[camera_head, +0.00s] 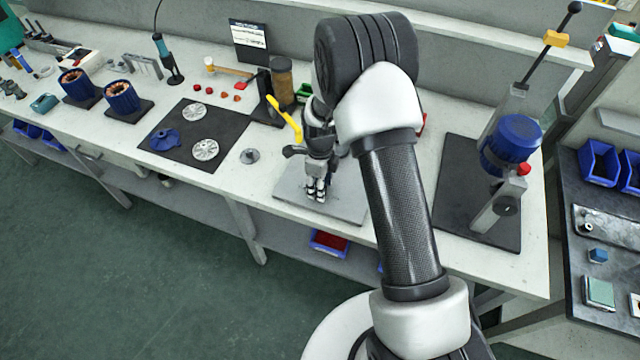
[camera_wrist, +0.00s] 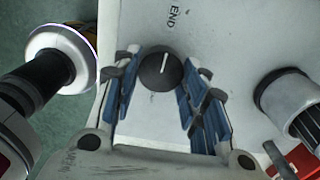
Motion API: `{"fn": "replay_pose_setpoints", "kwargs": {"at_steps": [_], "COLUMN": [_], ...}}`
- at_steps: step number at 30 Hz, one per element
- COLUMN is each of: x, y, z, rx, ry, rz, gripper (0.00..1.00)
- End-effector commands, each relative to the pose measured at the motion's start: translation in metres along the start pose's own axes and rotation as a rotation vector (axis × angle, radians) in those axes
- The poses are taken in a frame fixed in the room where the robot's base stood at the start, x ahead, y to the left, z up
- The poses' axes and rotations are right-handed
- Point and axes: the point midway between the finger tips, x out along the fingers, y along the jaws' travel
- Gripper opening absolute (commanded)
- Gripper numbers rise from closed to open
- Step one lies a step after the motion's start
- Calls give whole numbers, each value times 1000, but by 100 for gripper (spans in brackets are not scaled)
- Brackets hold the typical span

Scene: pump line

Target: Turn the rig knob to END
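The round black rig knob (camera_wrist: 161,70) is in the upper middle of the wrist view, on a pale plate (camera_wrist: 150,25). Its white pointer line points up the picture, roughly toward the printed END label (camera_wrist: 174,16). My gripper (camera_wrist: 163,93) is open, with one blue-padded finger on each side of the knob. In the head view my gripper (camera_head: 316,192) points down over the grey rig plate (camera_head: 290,190), and the knob is hidden there.
A grey cylinder (camera_wrist: 290,100) stands right of the fingers in the wrist view. In the head view, a yellow-handled lever (camera_head: 286,118) stands close behind my gripper. A dark mat (camera_head: 228,130) with discs lies left, and a blue motor (camera_head: 511,142) stands right.

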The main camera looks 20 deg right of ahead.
Motion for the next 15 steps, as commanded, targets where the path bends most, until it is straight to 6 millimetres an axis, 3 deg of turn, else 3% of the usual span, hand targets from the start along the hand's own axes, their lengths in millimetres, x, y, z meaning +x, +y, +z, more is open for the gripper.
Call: {"fn": "replay_pose_setpoints", "kwargs": {"at_steps": [8, 15], "x": [0, 0], "y": [0, 0], "z": [0, 0], "rx": [0, -1], "ry": [0, 0], "rz": [0, 0], "gripper": [59, 59]}}
